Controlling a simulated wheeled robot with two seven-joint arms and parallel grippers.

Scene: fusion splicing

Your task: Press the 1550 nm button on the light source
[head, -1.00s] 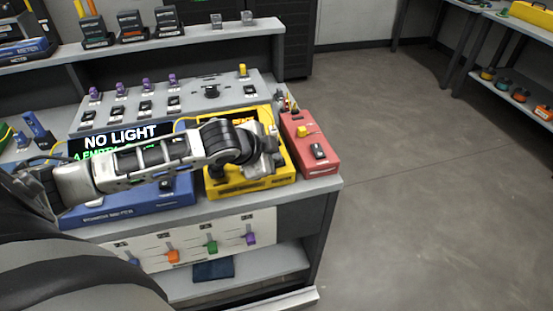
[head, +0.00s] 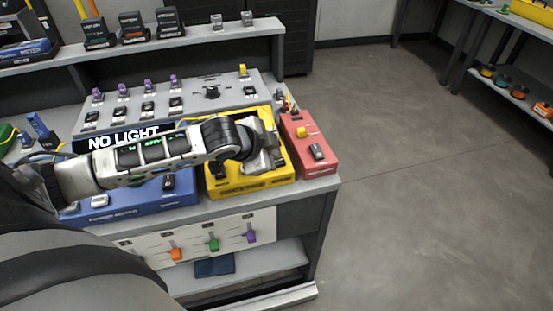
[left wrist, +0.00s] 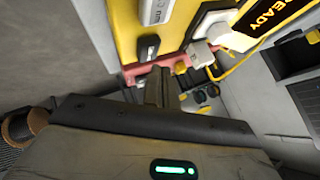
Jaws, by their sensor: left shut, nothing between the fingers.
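The yellow light source (head: 218,188) stands on the bench between the blue power meter and a red box. Its front lettering is too blurred to read in the head view. In the left wrist view its yellow face (left wrist: 182,18) carries a white button (left wrist: 157,10) with lettering ending in "nm", a dark button (left wrist: 148,47) and a screen (left wrist: 268,18) reading "READY". My left gripper (head: 274,156) is over the right part of the yellow box. Its shut, empty fingers (left wrist: 158,82) point toward the box's edge near the dark button; contact cannot be told. My right gripper is out of view.
The blue power meter (head: 150,200) shows "NO LIGHT" on its screen and is partly hidden by my arm. The red box (head: 318,168) with a yellow knob (head: 301,132) stands close on the right. A grey rack (head: 195,92) is behind. Open floor lies right of the bench.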

